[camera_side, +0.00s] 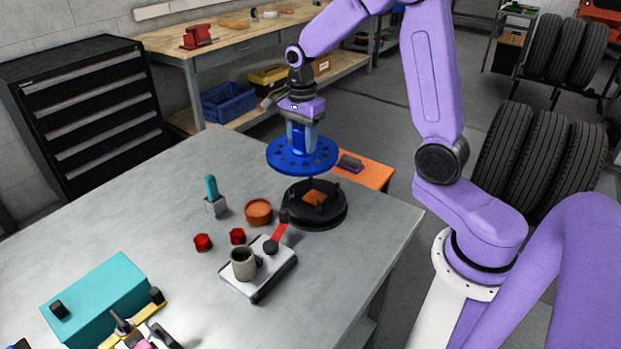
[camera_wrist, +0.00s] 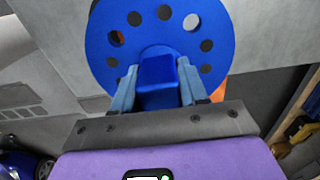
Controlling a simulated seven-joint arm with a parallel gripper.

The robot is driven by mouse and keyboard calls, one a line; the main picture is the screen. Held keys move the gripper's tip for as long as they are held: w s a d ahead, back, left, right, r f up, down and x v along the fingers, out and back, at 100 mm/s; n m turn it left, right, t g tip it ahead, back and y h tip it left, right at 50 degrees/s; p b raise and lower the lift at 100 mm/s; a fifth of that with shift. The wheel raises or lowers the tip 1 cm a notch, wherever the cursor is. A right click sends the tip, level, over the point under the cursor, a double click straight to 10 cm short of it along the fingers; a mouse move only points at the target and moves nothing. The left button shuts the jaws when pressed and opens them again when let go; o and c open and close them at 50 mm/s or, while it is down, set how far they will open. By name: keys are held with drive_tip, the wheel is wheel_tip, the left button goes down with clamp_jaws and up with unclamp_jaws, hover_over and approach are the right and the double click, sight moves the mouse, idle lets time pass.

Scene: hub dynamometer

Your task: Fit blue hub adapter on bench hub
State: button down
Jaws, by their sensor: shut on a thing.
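The blue hub adapter (camera_side: 301,156) is a round disc with a ring of holes and a raised block on top. My gripper (camera_side: 302,135) is shut on that block and holds the disc roughly level in the air. The bench hub (camera_side: 328,213) is a black round base on the grey table, just below and slightly right of the adapter in the side view. The adapter is apart from it. In the wrist view my gripper (camera_wrist: 158,92) has its two fingers on either side of the block, and the adapter disc (camera_wrist: 185,55) fills the upper middle. The bench hub is hidden there.
An orange cup (camera_side: 258,211), red nuts (camera_side: 203,242) and a grey device (camera_side: 259,273) with a mug stand left of the hub. A red-handled part (camera_side: 279,232) lies against the hub's left side. A teal box (camera_side: 97,298) is at front left.

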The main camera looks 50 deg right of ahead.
sight(315, 162)
drive_tip(key=s, duration=0.1)
drive_tip(key=s+a+r, duration=0.1)
drive_tip(key=s, duration=0.2)
drive_tip(key=shift+s+a+r, duration=0.1)
drive_tip(key=shift+a+r, duration=0.05)
drive_tip(key=shift+a, duration=0.15)
drive_tip(key=shift+s+a, duration=0.1)
drive_tip(key=shift+s, duration=0.3)
drive_tip(key=shift+f, duration=3.05)
drive_tip(key=shift+f, duration=2.5)
drive_tip(key=c, duration=0.5)
unclamp_jaws()
drive_tip(key=shift+s, duration=0.1)
wheel_tip(315, 162, up, 17)
drive_tip(key=shift+r, duration=0.2)
